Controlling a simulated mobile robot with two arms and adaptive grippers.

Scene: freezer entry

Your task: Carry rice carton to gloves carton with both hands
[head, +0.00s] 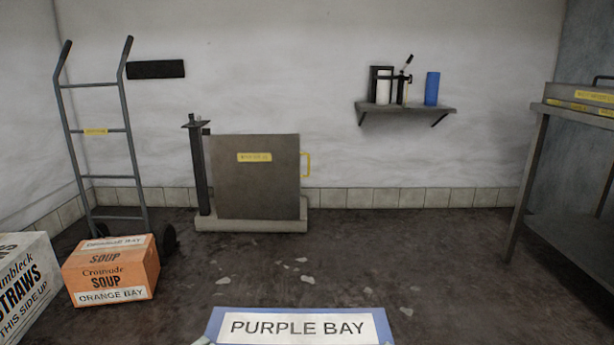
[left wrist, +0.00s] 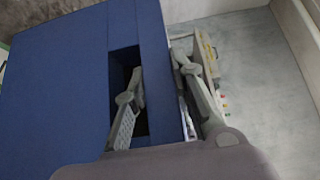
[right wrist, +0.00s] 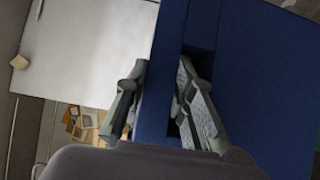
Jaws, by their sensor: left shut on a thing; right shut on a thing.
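A blue carton with a white "PURPLE BAY" label (head: 300,328) is at the bottom edge of the head view; its contents name is out of sight, so I cannot read whether it is the rice carton. In the left wrist view, my left gripper (left wrist: 158,68) is shut on the blue carton's wall (left wrist: 55,90), one finger in the hand slot and one outside. In the right wrist view, my right gripper (right wrist: 163,66) grips the opposite wall of the blue carton (right wrist: 265,85) the same way. No carton marked gloves is visible.
An orange soup carton (head: 112,270) marked "ORANGE BAY" and a white straws carton (head: 25,285) stand at left. Behind them are a hand truck (head: 105,130) and a grey platform scale-like unit (head: 255,178). A metal table (head: 540,112) stands right. The middle floor is open, with small pale patches.

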